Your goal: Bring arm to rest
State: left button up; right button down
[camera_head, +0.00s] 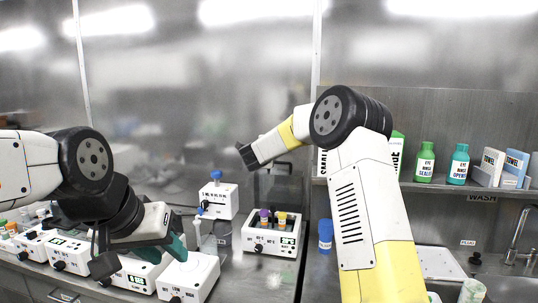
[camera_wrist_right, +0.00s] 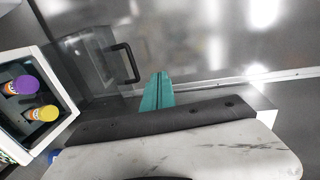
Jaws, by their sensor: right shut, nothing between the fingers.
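My right arm (camera_head: 372,190) rises from the bottom of the head view, bends at a high black elbow, and its forearm reaches left toward the back wall. My right gripper (camera_wrist_right: 157,92) shows teal fingers in the right wrist view, pressed together with nothing between them; its fingers cannot be made out in the head view. My left arm (camera_head: 28,168) comes in from the left. My left gripper (camera_head: 176,248), with teal fingers, is low over the white devices on the bench; the gap between its fingers is not clear.
A white tube block (camera_head: 262,240) holds purple- and yellow-capped tubes; they also show in the right wrist view (camera_wrist_right: 38,98). White devices (camera_head: 190,277) line the bench. A blue bottle (camera_head: 325,236) stands by my right arm. A shelf at right holds bottles (camera_head: 425,162) and boxes above a sink.

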jog(key=s+a+r+n+t+y, duration=0.1)
jog(key=s+a+r+n+y, duration=0.25)
jog(key=s+r+n, duration=0.35)
jog(key=s+a+r+n+g+y, duration=0.1)
jog(key=s+r+n+g+y, duration=0.15)
jog(key=s+n+y, duration=0.65)
jog(key=s+d+f+n+g+h, duration=0.1)
jog(key=s+f, duration=0.4)
jog(key=s, duration=0.7)
jog(key=s+d+f+n+g+h, duration=0.2)
jog(key=s+d+f+n+g, duration=0.1)
jog(key=s, duration=0.9)
jog(key=s+d+f+n+g+h, duration=0.2)
jog(key=s+f, duration=0.4)
jog(key=s, duration=0.6)
jog(key=shift+s+d+f+g, duration=0.35)
jog(key=shift+d+g, duration=0.5)
jog(key=shift+d, duration=0.4)
